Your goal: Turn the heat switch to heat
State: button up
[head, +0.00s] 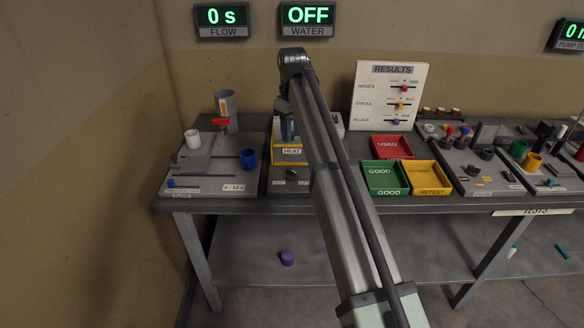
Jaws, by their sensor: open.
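The heat switch (292,174) is a small dark knob on a grey panel at the front of the bench, left of my arm. A pale label reading HEAT (279,183) sits below it to the left, and a second label to the right is too small to read. Which way the knob points is not clear. Behind it stands a yellow-edged heat block (291,153) marked HEAT, with upright bluish parts partly covered by my arm. My arm reaches up over the bench and bends at the top; my gripper cannot be made out.
Red (391,146), green (383,170) and yellow (428,171) trays sit right of my arm. The WATER display (308,17) reads OFF. A purple cap (287,257) lies on the lower shelf.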

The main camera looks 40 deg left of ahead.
aim_at(292, 170)
notch_tip(292, 170, down, 14)
jog(key=shift+r, duration=0.15)
dwell(0.5)
grip_shut()
dwell(0.3)
